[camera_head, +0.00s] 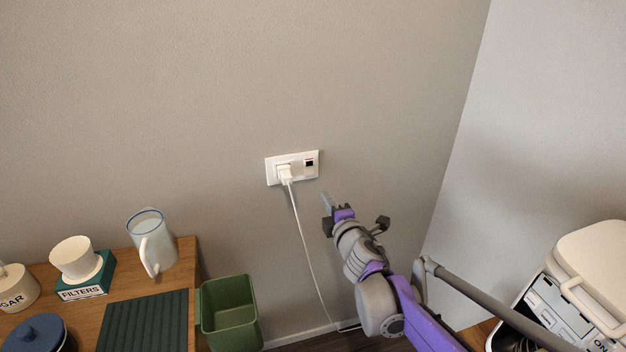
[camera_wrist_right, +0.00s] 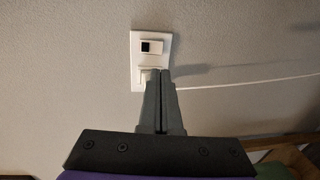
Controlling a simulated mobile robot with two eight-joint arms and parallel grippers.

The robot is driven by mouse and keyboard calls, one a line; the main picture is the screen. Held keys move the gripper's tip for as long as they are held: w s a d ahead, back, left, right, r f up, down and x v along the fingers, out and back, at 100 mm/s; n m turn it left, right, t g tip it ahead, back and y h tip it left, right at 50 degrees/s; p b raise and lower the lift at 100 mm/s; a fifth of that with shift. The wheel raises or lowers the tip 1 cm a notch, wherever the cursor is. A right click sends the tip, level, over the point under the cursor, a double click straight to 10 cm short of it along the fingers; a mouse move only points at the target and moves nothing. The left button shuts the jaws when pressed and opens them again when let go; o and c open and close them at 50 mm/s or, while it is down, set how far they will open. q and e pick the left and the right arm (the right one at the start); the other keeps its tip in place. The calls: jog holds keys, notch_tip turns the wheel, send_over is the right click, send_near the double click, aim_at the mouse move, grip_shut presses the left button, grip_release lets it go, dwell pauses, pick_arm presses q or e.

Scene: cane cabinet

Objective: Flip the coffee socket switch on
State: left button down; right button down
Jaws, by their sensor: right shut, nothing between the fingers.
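The coffee socket (camera_head: 271,172) is a white plate on the wall, and it also shows in the right wrist view (camera_wrist_right: 137,38). A white plug (camera_head: 284,174) with a white cord sits in its left part. The switch (camera_head: 309,162) is on the right part, with a dark square and a thin red line. In the right wrist view the switch (camera_wrist_right: 152,46) is at the top of the plate. My right gripper (camera_head: 326,200) is shut and empty, below and right of the socket; its fingertips (camera_wrist_right: 160,72) overlap the plug end of the plate in the wrist view. My left gripper is not in view.
A wooden counter (camera_head: 187,262) at left holds a white mug (camera_head: 160,247), a filters box (camera_head: 88,284) and a dark ribbed mat (camera_head: 145,322). A green bin (camera_head: 230,314) hangs beside it. A cream container (camera_head: 590,260) stands at right. The wall around the socket is clear.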

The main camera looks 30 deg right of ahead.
aim_at(310, 174)
jog(key=x, duration=1.2)
jog(key=shift+w+f, duration=0.1)
